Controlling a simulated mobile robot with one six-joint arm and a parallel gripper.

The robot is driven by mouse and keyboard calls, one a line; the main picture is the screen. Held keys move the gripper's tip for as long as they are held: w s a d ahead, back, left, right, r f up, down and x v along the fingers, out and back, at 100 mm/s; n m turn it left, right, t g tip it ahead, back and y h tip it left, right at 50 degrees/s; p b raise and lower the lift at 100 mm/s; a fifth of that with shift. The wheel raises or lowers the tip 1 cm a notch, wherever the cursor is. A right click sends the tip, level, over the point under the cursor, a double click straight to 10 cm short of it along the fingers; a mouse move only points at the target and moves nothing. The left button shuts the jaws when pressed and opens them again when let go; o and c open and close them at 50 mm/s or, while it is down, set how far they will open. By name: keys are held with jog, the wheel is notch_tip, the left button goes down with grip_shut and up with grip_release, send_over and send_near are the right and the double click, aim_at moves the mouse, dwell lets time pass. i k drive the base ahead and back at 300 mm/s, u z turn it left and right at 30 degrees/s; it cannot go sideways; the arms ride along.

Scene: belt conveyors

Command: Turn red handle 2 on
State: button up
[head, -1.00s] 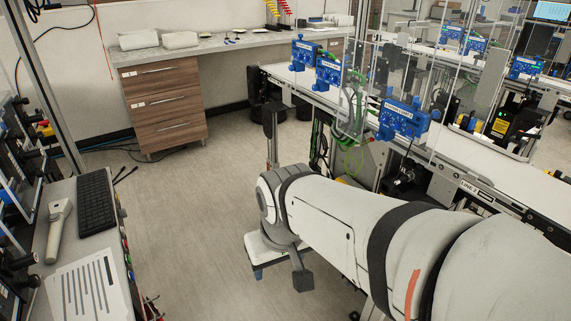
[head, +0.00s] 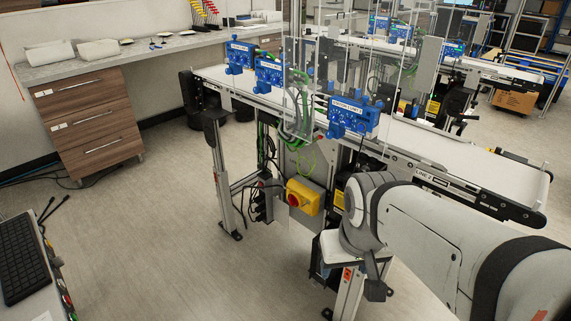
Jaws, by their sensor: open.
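A yellow switch box (head: 305,196) with a red rotary handle (head: 293,200) is mounted low under the near conveyor, whose frame carries a "LINE 2" label. No number on the handle is readable, and its turn position is too small to tell. My gripper (head: 353,272) is at the end of my arm, below and to the right of the red handle in the head view. It is partly hidden by my wrist; a dark finger block and a pale part show. It is open, with nothing seen in it, and appears apart from the box.
The conveyor's support legs (head: 222,180) stand left of the switch box. Green cables hang above it. Blue control units (head: 350,117) and clear panels line the belt. A drawer cabinet (head: 90,125) stands at the back left, a keyboard (head: 20,258) at the lower left. The floor between is clear.

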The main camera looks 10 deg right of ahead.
aim_at(293, 201)
jog(key=u, duration=2.55)
jog(key=k, duration=0.7)
jog(key=z, duration=1.4)
jog(key=i, duration=1)
jog(key=u, duration=0.05)
